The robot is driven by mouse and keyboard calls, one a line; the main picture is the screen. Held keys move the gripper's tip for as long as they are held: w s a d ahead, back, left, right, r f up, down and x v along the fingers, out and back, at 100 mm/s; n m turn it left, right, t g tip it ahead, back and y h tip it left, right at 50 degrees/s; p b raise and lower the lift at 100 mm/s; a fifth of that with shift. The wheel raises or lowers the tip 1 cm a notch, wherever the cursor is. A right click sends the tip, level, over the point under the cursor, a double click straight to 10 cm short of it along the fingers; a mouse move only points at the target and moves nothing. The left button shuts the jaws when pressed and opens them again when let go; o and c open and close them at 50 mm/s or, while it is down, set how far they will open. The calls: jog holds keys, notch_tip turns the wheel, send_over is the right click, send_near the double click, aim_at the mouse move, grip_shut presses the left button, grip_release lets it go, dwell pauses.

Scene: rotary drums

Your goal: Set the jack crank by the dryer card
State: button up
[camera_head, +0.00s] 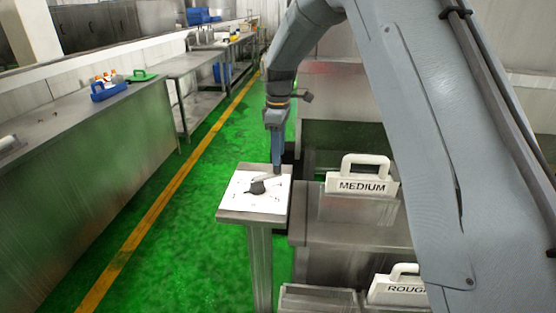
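A small stand (227,214) with a square metal top carries a white card or plate with small dark marks (243,204). On it sits a dark grey piece (256,188) with a paler bar reaching right; it may be the jack crank, but it is too small to be sure. My gripper (278,170) points down over the back right part of the stand's top, close to the bar's right end. I cannot tell whether it touches the bar. The fingers show edge-on, so their opening is hidden.
A white handled block marked MEDIUM (362,183) stands on a metal unit (345,232) right of the stand. A similar block marked ROUGH (397,291) is lower right. A long metal counter (100,170) runs along the left. Green floor (195,240) is clear between.

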aim_at(278, 173)
jog(key=shift+f+p, duration=0.55)
jog(key=shift+f, duration=1.55)
jog(key=shift+c, duration=0.5)
grip_shut()
